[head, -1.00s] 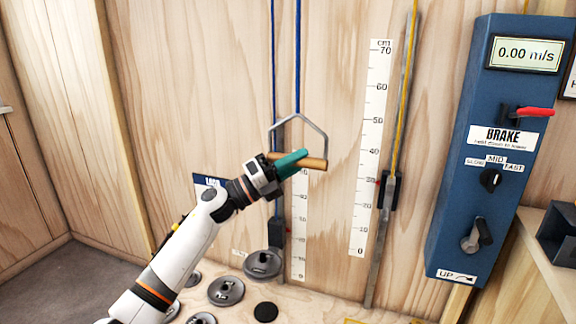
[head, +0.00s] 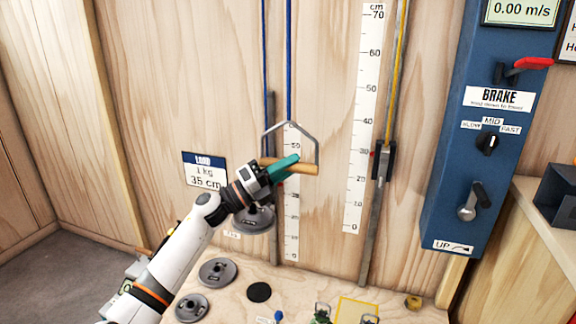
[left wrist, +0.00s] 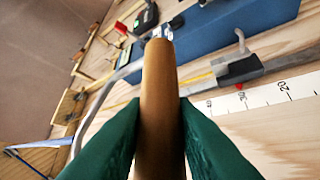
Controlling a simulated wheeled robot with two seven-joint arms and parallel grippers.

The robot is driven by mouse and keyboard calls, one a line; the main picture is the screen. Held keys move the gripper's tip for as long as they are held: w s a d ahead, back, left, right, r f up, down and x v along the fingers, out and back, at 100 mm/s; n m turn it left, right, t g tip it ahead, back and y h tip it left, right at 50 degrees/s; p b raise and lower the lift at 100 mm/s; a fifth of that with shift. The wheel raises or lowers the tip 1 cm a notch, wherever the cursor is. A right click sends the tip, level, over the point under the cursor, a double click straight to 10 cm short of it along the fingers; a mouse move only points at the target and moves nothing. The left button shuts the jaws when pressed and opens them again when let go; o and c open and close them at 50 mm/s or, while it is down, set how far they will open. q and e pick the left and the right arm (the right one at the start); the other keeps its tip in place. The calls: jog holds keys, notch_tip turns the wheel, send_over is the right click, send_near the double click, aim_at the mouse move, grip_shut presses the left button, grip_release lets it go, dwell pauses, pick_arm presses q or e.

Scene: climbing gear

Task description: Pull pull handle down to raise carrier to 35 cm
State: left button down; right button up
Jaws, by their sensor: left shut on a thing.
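The pull handle (head: 303,169) is a wooden bar in a grey metal bail, hanging from a blue rope (head: 289,60) in the head view. My left gripper (head: 285,166) is shut on the bar with its green fingers. In the left wrist view the bar (left wrist: 160,105) lies between both green fingers (left wrist: 158,130). A grey weight disc (head: 254,219) hangs raised at the left rail, just below my gripper. My gripper hides most of the carrier there, and its exact height on the left scale (head: 291,225) cannot be read. My right gripper is not in view.
A sign (head: 205,171) reads load 1 kg, 35 cm. A taller scale (head: 361,130) and a second rail with a dark slider (head: 383,162) stand to the right. The blue brake box (head: 480,150) shows 0.00 m/s. Grey discs (head: 217,271) lie on the base board.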

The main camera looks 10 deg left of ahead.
pick_arm(q)
jog(key=shift+d+f, duration=0.1)
jog(key=shift+f, duration=0.3)
jog(key=c, duration=1.2)
grip_release()
jog(key=shift+r, duration=0.15)
jog(key=v, duration=1.2)
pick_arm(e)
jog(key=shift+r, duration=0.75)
